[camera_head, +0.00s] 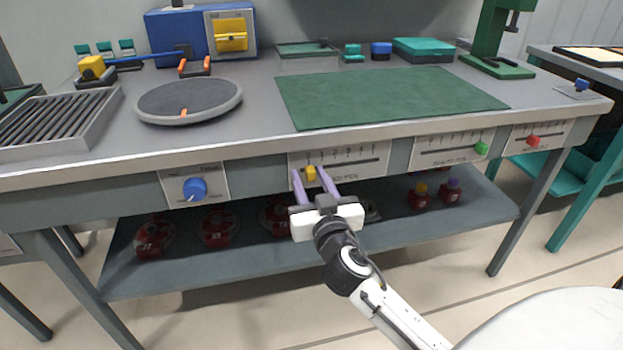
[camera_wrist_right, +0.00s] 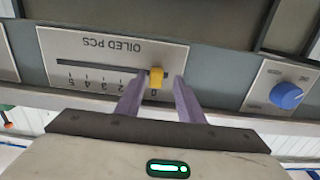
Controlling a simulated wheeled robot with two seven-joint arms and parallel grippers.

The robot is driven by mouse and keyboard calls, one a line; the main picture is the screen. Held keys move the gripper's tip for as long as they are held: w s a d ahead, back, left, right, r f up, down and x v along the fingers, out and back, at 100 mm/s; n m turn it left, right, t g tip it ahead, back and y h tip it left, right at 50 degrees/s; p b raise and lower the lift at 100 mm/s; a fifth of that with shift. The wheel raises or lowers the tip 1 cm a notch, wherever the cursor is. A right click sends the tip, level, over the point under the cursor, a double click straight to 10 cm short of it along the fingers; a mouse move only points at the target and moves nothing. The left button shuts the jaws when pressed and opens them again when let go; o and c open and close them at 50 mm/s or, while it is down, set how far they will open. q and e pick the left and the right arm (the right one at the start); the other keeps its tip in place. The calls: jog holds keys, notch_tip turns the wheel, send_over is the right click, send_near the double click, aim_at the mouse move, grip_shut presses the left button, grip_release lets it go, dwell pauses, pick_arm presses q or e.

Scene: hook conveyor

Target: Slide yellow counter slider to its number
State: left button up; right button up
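The yellow counter slider (camera_head: 310,173) sits in the slot of a white panel (camera_head: 350,176) on the bench's front edge, near the low end of its scale. The panel shows upside down in the right wrist view (camera_wrist_right: 80,42) and reads "OILED PCS". There the yellow slider (camera_wrist_right: 156,78) is beside the 0. My right gripper (camera_head: 309,175) is open, with one lilac finger on each side of the slider. In the wrist view, gaps show between the slider and both fingers (camera_wrist_right: 158,88). My left gripper is not in view.
Left of the panel is a blue knob (camera_head: 195,188). To the right are a green slider (camera_head: 481,148) and a red slider (camera_head: 533,141) on their own panels. Red items (camera_head: 218,228) stand on the lower shelf (camera_head: 190,270). A green mat (camera_head: 390,95) lies on the bench.

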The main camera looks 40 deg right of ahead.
jog(key=shift+s, duration=0.1)
jog(key=shift+s+f, duration=0.15)
jog(key=shift+s, duration=0.15)
jog(key=b+v, duration=0.1)
jog(key=v, duration=0.8)
jog(key=shift+s+a, duration=0.2)
jog(key=shift+s, duration=0.05)
